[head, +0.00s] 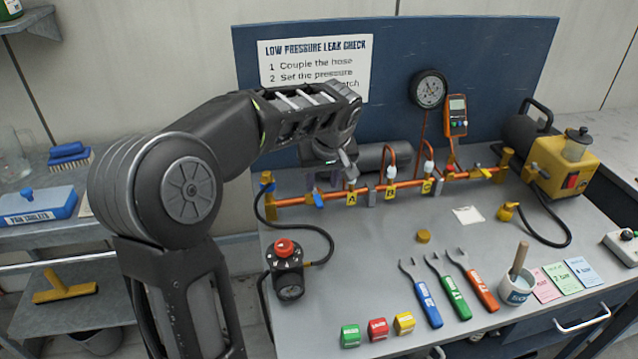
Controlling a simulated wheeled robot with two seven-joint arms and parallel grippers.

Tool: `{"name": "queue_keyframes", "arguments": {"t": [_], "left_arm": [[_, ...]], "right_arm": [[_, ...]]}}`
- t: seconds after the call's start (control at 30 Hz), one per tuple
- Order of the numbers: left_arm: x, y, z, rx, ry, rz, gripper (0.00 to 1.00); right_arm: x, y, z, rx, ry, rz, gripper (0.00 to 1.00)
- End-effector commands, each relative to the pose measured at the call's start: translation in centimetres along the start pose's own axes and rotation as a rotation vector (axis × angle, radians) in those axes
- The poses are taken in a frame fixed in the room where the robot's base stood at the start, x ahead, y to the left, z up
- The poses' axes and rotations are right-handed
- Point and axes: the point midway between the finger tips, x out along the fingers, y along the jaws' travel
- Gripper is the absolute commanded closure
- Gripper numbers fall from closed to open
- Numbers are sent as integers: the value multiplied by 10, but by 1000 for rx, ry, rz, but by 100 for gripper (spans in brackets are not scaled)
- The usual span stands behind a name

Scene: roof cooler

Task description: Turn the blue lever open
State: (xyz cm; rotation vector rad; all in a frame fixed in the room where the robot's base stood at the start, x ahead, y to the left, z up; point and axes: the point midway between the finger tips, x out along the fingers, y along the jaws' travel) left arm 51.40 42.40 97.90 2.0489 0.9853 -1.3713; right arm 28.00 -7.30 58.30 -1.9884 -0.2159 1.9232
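The blue lever (318,200) sits on the copper pipe (292,201), near its left end and left of the yellow A tag. It points down and slightly across the pipe. My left arm reaches in from the left, and its gripper (344,163) is behind and above the pipe, a little up and right of the lever, apart from it in the picture. Its fingers are small and partly hidden by the wrist, so their opening is unclear. My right gripper is not in view.
A black hose (322,236) runs from the pipe's left end to a regulator with a red knob (284,248). Tags A, B and C line the pipe. Three wrenches (450,290) and coloured blocks (377,328) lie in front. A yellow pump (565,165) stands right.

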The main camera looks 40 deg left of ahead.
Motion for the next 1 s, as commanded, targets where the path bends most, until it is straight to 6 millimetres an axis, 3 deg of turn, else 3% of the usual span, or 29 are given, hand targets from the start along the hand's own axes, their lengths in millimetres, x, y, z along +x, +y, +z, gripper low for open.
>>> {"name": "queue_keyframes", "arguments": {"t": [0.47,1.0], "left_arm": [[7,0,0,0,-1,-1,62],[75,0,0,-1,-1,-1,62]], "right_arm": [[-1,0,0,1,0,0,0],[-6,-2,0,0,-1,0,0]]}}
